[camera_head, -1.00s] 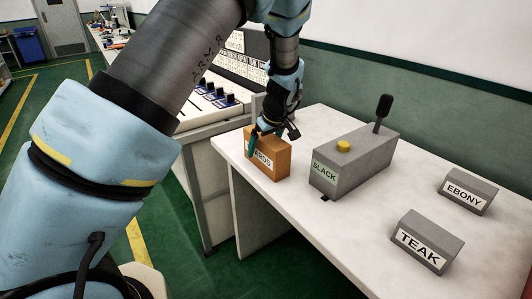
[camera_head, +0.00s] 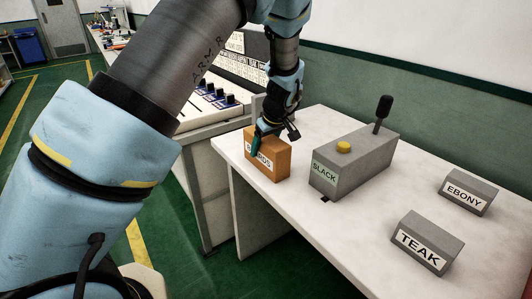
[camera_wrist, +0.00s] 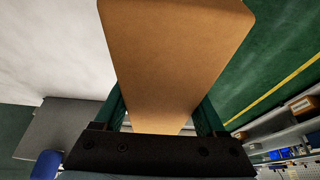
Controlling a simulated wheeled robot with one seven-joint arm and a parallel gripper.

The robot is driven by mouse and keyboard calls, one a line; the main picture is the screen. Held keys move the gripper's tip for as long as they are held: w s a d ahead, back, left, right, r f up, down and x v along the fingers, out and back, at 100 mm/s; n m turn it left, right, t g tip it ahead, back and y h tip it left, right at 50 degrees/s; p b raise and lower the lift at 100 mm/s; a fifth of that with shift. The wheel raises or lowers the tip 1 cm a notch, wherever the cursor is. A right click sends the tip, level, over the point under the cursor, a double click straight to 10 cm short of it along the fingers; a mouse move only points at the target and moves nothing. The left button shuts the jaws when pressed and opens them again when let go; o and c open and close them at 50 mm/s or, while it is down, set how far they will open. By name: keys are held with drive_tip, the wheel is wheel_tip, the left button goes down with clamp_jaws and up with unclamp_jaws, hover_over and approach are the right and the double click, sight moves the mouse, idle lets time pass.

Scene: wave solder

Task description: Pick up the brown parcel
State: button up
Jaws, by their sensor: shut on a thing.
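The brown parcel (camera_head: 270,165) stands upright on the white table near its left end, with a white label on its front that my finger partly covers. My gripper (camera_head: 258,140) comes down on it from above, with a teal finger against the label side. In the wrist view the parcel (camera_wrist: 178,60) fills the middle. It sits between the two teal fingers of my gripper (camera_wrist: 160,112), which are shut on it. I cannot see a clear gap between the parcel and the table.
A grey box marked SLACK (camera_head: 345,170), with a yellow button and a black lever, stands just right of the parcel. Grey blocks marked TEAK (camera_head: 428,238) and EBONY (camera_head: 468,192) sit farther right. A control panel (camera_head: 212,98) is behind on the left. The white table (camera_head: 345,235) is bare in front.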

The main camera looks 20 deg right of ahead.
clamp_jaws()
drive_tip(key=shift+r+p, duration=0.5)
wheel_tip(320, 180, up, 10)
drive_tip(key=b, duration=0.2)
drive_tip(key=shift+f+b, duration=0.2)
drive_tip(key=shift+b, duration=0.15)
drive_tip(key=shift+d, duration=0.1)
